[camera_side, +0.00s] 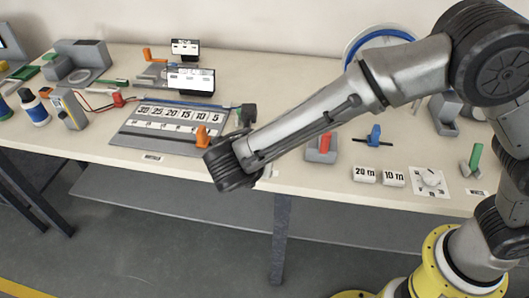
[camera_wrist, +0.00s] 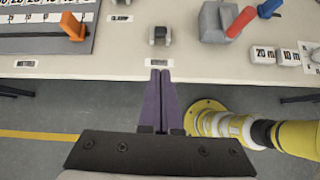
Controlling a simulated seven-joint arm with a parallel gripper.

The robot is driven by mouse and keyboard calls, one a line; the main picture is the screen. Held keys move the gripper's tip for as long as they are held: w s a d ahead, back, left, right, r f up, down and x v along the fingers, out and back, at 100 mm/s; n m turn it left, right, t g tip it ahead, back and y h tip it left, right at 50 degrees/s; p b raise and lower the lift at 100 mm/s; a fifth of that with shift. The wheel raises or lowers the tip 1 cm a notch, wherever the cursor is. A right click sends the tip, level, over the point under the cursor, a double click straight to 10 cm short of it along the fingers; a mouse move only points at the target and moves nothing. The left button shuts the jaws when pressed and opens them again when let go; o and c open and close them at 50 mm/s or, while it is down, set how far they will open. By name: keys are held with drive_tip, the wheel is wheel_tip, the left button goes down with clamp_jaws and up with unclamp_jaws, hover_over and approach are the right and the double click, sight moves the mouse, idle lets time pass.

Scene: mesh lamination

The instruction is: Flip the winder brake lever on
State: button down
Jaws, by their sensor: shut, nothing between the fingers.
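My gripper (camera_wrist: 160,74) is shut and empty, its two purple fingers together in the wrist view. The fingertips are over the table's front edge, just below a small label (camera_wrist: 159,62). Beyond that label stands a small grey bracket with a dark top (camera_wrist: 159,36). A red lever (camera_wrist: 240,21) leans on a grey housing (camera_wrist: 212,20) to the right; in the side view this red lever (camera_side: 325,143) stands to the right of my forearm. A green lever (camera_side: 475,156) is at the far right. The labels are too small to read, so I cannot tell which is the winder brake. My fingers are hidden in the side view.
An orange handle (camera_wrist: 72,27) is on the numbered panel (camera_side: 130,142) to the left. A blue piece (camera_side: 375,135), the "20 m" (camera_side: 364,174) and "10 m" (camera_side: 394,179) blocks and a white dial (camera_side: 431,177) lie to the right. The front table strip is mostly clear.

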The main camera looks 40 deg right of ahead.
drive_tip(key=shift+s+a+f+n, duration=0.3)
drive_tip(key=shift+s+a+f, duration=0.35)
drive_tip(key=shift+a, duration=0.2)
drive_tip(key=x, duration=1)
drive_tip(key=shift+d, duration=0.1)
drive_tip(key=shift+w+d+r, duration=0.65)
drive_tip(key=shift+w+d, duration=0.05)
drive_tip(key=shift+w, duration=0.05)
drive_tip(key=shift+w+d+r, duration=0.4)
drive_tip(key=shift+w+d, duration=0.05)
drive_tip(key=shift+r+y, duration=0.1)
drive_tip(key=shift+y, duration=0.2)
drive_tip(key=shift+w+d+g, duration=0.1)
drive_tip(key=shift+g, duration=0.3)
